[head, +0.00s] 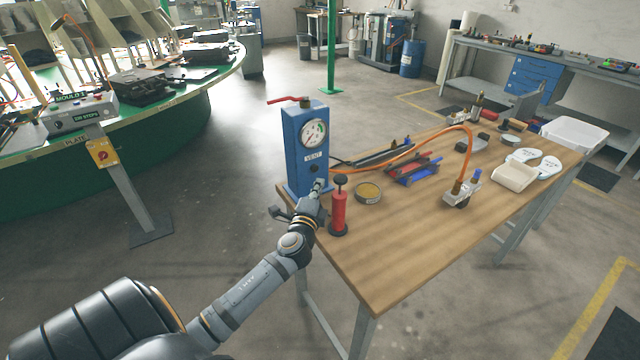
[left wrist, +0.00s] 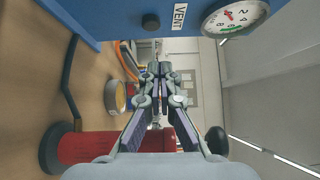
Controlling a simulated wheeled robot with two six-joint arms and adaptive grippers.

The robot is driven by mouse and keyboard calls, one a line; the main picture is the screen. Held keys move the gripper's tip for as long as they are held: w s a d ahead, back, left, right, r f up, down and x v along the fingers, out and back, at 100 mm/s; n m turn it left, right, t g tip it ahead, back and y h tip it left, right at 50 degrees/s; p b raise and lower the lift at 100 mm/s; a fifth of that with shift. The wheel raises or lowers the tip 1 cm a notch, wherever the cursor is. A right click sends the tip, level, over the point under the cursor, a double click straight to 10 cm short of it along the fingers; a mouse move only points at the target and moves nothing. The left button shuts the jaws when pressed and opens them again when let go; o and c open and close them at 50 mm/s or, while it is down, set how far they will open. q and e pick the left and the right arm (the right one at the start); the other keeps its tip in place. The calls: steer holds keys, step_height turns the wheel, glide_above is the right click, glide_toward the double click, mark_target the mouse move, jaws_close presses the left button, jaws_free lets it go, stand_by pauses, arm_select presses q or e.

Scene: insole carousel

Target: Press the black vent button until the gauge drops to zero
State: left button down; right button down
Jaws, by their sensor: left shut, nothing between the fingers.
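The blue vent unit (head: 294,150) stands upright at the near left corner of the wooden table, with a red lever on top. Its round white gauge (head: 314,133) has red and green marks; I cannot read the needle surely. The gauge also shows in the left wrist view (left wrist: 236,14). Below it are the VENT label (head: 313,157) and the black vent button (left wrist: 150,21). My left gripper (head: 318,184) is shut and empty, in front of the unit just below the button. In the left wrist view its fingertips (left wrist: 159,69) appear apart from the button. My right gripper is not in view.
A red cylinder with a black knob (head: 339,208) stands right beside my left gripper. A round yellow-filled tin (head: 368,193) is behind it. Red and blue tools (head: 415,168), an orange hose and white trays lie farther right. The table's front middle is clear.

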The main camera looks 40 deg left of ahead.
arm_select(q)
steer(key=v, duration=0.3)
steer(key=b+v, duration=0.1)
steer(key=v, duration=0.1)
steer(key=shift+s+a+f, duration=0.25)
steer(key=shift+s+f, duration=0.15)
steer(key=shift+s, duration=0.1)
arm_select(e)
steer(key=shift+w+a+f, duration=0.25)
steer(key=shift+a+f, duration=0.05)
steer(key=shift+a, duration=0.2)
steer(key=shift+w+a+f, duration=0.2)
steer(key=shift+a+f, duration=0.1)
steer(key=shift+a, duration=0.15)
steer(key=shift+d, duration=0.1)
